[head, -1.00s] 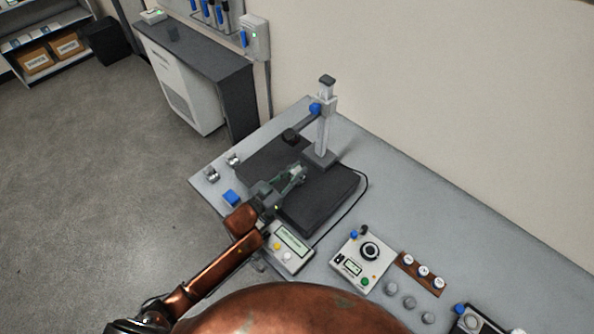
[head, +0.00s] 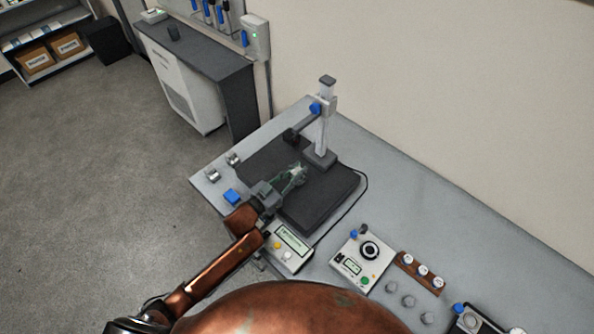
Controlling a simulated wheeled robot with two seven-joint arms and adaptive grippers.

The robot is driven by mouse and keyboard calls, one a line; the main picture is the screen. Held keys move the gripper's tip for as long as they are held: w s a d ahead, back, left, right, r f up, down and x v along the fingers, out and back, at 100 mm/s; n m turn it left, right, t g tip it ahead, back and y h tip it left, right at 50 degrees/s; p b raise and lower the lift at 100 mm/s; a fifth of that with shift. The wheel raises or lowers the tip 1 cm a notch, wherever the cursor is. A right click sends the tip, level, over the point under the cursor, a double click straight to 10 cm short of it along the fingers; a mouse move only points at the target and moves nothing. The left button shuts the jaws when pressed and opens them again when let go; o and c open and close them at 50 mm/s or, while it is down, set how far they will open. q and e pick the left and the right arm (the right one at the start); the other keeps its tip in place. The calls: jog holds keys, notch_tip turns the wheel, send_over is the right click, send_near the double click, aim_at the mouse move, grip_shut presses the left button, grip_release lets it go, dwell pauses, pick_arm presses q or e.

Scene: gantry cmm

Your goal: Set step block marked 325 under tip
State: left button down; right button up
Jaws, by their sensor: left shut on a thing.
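My left gripper (head: 296,176) is shut on a small pale thing over the dark surface plate (head: 319,199). The fingers hide most of that thing, and no 325 marking can be read, so I cannot tell for sure that it is the step block. A gauge stand (head: 323,133) rises at the back of the plate. Its arm carries a dark indicator head (head: 291,135), which is above and behind the gripper in the picture. The tip under the head is too small to make out. My right gripper is not in view.
Two small metal pieces (head: 213,174) (head: 233,159) and a blue block (head: 231,197) lie left of the plate. A readout box (head: 290,248) stands in front, with a cable around the plate's right side. A control box (head: 356,260) and several round pieces are further right.

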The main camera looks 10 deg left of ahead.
pick_arm(q)
jog(key=shift+f, duration=0.3)
jog(key=c, duration=1.7)
grip_release()
jog(key=shift+c, duration=0.2)
jog(key=shift+s+a+f, duration=0.1)
jog(key=shift+s+a, duration=0.05)
jog(key=shift+s, duration=0.05)
jog(key=v, duration=1.1)
jog(key=shift+s+a, duration=0.15)
jog(key=shift+s, duration=0.1)
